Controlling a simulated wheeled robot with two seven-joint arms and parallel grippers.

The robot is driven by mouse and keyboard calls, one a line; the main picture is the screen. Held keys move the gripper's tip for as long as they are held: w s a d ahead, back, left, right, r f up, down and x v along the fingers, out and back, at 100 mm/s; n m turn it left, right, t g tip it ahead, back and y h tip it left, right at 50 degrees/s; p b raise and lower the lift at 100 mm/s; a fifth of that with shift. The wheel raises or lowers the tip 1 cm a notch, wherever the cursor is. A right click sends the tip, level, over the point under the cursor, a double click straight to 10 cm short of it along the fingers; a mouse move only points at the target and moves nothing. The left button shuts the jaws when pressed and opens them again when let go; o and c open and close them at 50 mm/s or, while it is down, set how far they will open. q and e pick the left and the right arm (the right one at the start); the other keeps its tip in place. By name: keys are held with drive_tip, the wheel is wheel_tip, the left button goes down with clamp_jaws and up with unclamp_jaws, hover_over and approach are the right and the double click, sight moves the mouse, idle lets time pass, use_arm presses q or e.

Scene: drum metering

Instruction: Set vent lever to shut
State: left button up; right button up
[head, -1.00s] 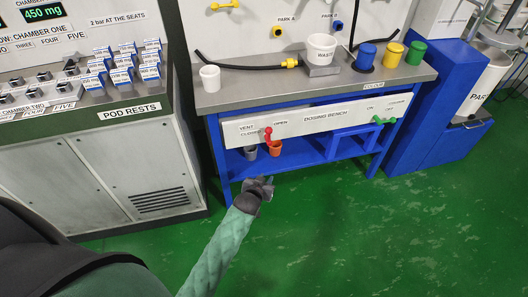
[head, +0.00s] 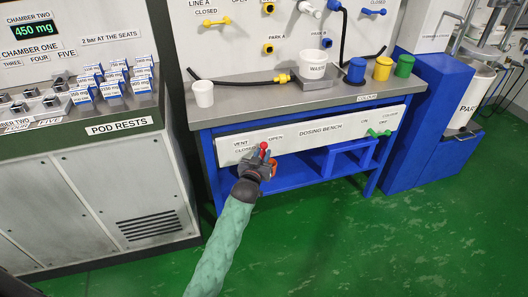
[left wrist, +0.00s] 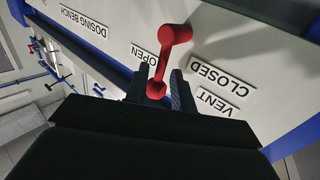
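The red vent lever (head: 264,147) is on the white front panel of the dosing bench, between the VENT CLOSED and OPEN labels. In the left wrist view the lever (left wrist: 172,50) runs slantwise between the OPEN label (left wrist: 144,56) and the CLOSED label (left wrist: 222,78); I cannot tell which setting it is at. My left gripper (head: 261,157) is at the lever in the head view. In the left wrist view its fingers (left wrist: 159,88) are apart, one on each side of the lever's near end, with no clear grip. My right gripper is out of view.
A green lever (head: 379,133) is farther right on the panel. The worktop above holds a white cup (head: 203,93) and a waste cup (head: 315,63). Green floor in front is clear.

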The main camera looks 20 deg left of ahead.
use_arm(q)
drive_tip(key=shift+w, duration=1.2)
drive_tip(key=shift+c, duration=0.3)
clamp_jaws()
drive_tip(key=shift+a+f, duration=0.1)
